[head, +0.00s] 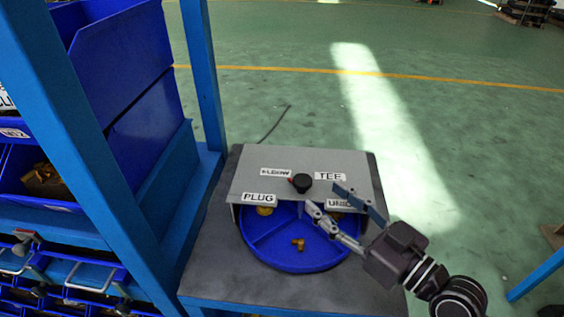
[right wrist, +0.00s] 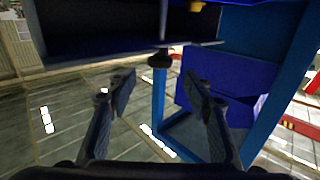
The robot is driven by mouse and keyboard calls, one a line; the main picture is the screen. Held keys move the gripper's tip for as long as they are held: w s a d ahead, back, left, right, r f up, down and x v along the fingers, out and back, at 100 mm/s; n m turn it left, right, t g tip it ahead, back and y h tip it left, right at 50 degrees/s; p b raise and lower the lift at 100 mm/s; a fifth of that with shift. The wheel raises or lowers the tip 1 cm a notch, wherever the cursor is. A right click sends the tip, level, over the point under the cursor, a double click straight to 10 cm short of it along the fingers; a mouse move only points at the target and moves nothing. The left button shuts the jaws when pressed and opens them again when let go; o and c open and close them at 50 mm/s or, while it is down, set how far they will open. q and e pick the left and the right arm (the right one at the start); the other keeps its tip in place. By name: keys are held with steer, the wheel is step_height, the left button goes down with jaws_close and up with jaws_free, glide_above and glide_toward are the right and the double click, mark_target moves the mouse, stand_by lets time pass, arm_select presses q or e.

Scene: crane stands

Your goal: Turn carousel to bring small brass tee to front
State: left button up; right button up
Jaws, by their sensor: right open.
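The carousel is a round blue tray (head: 290,266) with dividers, partly under a grey cover (head: 245,180) with a black knob (head: 301,183) on top. A small brass fitting (head: 298,244) lies in the open front compartment; its exact shape is too small to tell. Another brass piece (head: 264,211) shows under the PLUG label (head: 260,197). My right gripper (head: 327,198) is open and empty over the cover's right front, just right of the knob, partly hiding the UNION label. Its spread fingers also show in the right wrist view (right wrist: 160,90). My left gripper is not in view.
The carousel stands on a dark grey bench top (head: 220,268) with a blue frame. A TEE label (head: 330,176) is at the cover's back right. A blue rack with bins (head: 125,80) stands close on the left.

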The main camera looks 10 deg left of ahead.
mark_target(306, 182)
steer(key=shift+x, duration=1.05)
steer(key=p+x, duration=0.1)
steer(key=x, duration=0.1)
steer(key=shift+w+a+r+p, duration=0.25)
steer(key=shift+p, duration=0.1)
steer(key=shift+x, duration=1.2)
steer(key=shift+w+a+f+p, duration=0.25)
steer(key=shift+p, duration=0.05)
steer(key=shift+w+a, duration=0.1)
steer(key=shift+c, duration=0.2)
steer(key=c, duration=1)
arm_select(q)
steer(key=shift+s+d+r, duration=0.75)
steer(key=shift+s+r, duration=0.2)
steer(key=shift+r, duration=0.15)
arm_select(e)
jaws_close()
